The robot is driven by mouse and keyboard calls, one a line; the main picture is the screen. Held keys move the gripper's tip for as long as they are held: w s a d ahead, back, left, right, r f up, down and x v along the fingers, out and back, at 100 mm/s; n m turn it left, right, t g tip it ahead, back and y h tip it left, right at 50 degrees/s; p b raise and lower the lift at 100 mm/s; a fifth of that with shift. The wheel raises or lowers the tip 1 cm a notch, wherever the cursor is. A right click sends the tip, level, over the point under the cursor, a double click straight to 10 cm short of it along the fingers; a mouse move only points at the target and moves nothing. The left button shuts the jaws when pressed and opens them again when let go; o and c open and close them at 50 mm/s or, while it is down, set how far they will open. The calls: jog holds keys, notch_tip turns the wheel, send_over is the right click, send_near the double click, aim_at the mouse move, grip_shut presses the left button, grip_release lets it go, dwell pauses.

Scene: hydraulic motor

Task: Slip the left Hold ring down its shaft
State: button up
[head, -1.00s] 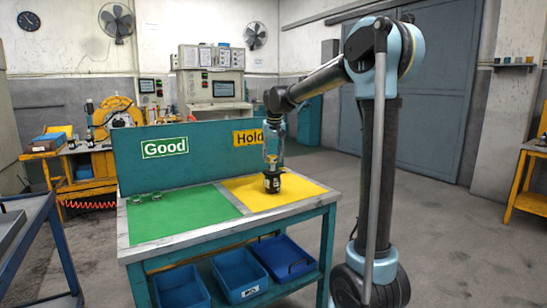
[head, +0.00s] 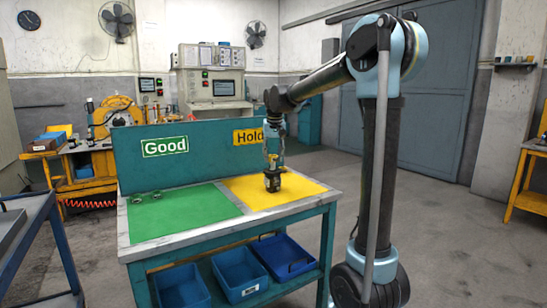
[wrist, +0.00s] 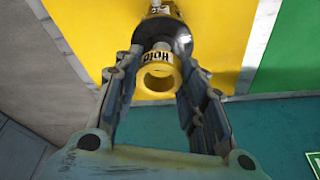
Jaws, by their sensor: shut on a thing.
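The yellow Hold ring (wrist: 158,61) is between my gripper's fingers in the wrist view, its open end facing the camera. My gripper (wrist: 160,72) is shut on it. A dark motor body (wrist: 180,38) with a yellow label lies just beyond the ring. Whether the shaft passes through the ring is not clear. In the head view my gripper (head: 272,165) points down over the yellow Hold mat (head: 300,186), with the dark motor (head: 272,183) under it. The ring is too small to make out there.
The green Good mat (head: 180,215) fills the table's left side, with small ring-like parts (head: 146,197) at its back edge. A teal panel (head: 205,150) stands along the back. Blue bins (head: 240,272) sit on the lower shelf. The yellow mat around the motor is clear.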

jog(key=shift+f, duration=1.4)
jog(key=o, duration=0.8)
jog(key=shift+r, duration=0.1)
jog(key=shift+r, duration=2.9)
